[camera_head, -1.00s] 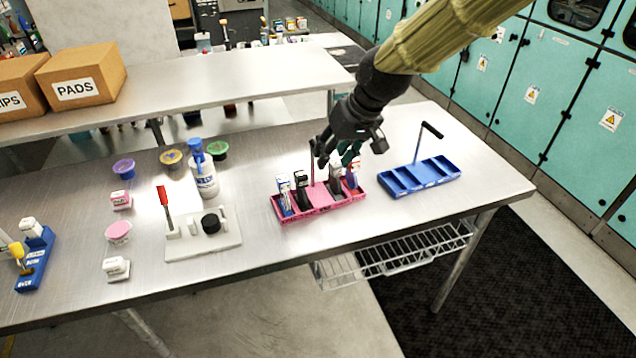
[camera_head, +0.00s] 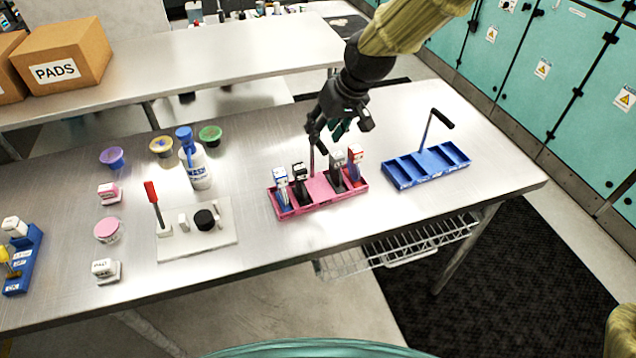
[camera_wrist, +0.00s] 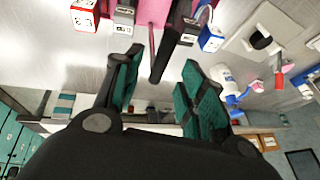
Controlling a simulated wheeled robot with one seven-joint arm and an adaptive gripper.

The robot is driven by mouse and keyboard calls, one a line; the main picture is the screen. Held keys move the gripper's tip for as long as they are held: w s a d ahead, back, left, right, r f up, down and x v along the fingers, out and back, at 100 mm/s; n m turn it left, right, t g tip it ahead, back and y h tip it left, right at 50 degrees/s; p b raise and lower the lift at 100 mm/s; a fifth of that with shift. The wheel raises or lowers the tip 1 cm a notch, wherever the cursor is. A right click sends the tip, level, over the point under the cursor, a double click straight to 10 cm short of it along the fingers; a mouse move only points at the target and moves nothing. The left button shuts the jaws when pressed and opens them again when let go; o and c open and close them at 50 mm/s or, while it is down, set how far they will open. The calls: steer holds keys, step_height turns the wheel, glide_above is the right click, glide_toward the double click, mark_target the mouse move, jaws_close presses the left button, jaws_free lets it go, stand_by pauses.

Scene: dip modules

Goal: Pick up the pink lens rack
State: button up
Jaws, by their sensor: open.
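The pink lens rack (camera_head: 318,187) sits on the metal table near its middle. It holds several upright modules with blue, black, grey and red bodies. A thin post with a dark handle (camera_head: 321,148) rises from its middle. My gripper (camera_head: 338,130) is above and just behind the rack, close to the handle. In the wrist view the pink rack (camera_wrist: 207,3) is cut off at the top edge, and the dark handle (camera_wrist: 165,58) lies between the open green-padded fingers of my gripper (camera_wrist: 158,72). I cannot tell whether a finger touches the handle.
An empty blue rack (camera_head: 430,165) with its own handle stands right of the pink rack. Left are a white tray (camera_head: 225,236), a white bottle (camera_head: 199,172) with a blue top, and several small tubs. The table's front edge is close to the pink rack.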

steer(key=shift+a+f+p, duration=0.15)
steer(key=shift+f+p, duration=0.3)
steer(key=shift+p+x, duration=0.9)
steer(key=shift+x, duration=1.3)
jaws_close()
